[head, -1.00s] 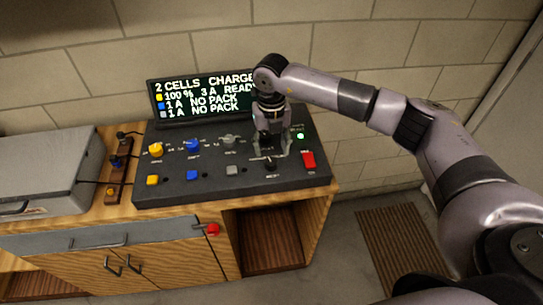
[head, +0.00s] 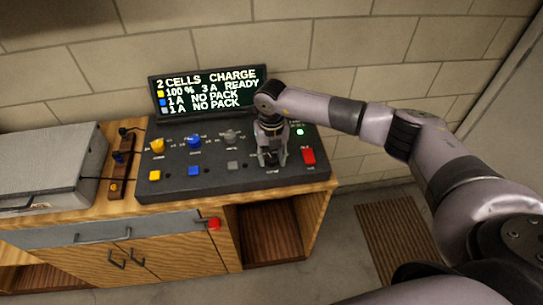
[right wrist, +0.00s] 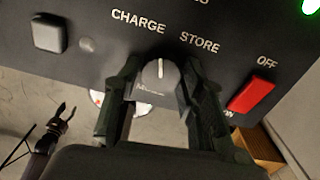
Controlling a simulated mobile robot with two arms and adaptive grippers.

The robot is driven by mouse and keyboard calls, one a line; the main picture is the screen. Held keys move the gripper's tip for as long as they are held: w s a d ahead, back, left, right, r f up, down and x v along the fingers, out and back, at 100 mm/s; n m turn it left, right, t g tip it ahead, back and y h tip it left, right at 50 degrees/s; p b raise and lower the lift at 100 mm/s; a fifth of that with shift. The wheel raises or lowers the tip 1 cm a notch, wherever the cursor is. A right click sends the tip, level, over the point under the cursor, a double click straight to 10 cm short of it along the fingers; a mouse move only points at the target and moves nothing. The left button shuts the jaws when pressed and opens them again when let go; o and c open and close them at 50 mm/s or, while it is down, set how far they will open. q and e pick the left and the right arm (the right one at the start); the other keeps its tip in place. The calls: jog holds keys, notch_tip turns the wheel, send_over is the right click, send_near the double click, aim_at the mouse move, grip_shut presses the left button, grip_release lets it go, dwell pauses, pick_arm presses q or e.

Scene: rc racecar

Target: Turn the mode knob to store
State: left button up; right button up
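The mode knob (right wrist: 152,92) is dark grey with a white pointer line, below the words CHARGE and STORE on the charger panel (right wrist: 95,20). In the right wrist view its pointer points up, closer to CHARGE. My right gripper (right wrist: 162,78) is open, with one finger on each side of the knob; I cannot tell whether the fingers touch it. In the head view the right gripper (head: 272,160) is low over the panel's right part and hides the knob. The display (head: 208,92) reads "2 CELLS CHARGE". My left gripper is not in view.
A red switch (head: 308,156) is just right of the gripper, below a green light (head: 300,131). Yellow, blue and grey knobs and buttons lie to the left. A grey case (head: 50,165) stands at the bench's left. A red knob (head: 214,224) is on the bench front.

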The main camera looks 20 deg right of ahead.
jog(key=c, duration=0.7)
jog(key=shift+c, duration=0.2)
jog(key=shift+m, duration=0.3)
jog(key=m+b, duration=0.1)
jog(key=m, duration=0.1)
jog(key=shift+m, duration=0.4)
jog(key=shift+w+a+m+b, duration=0.1)
jog(key=shift+m+b, duration=0.6)
jog(key=shift+m, duration=1.5)
jog(key=o, duration=1.1)
jog(key=shift+o, duration=0.2)
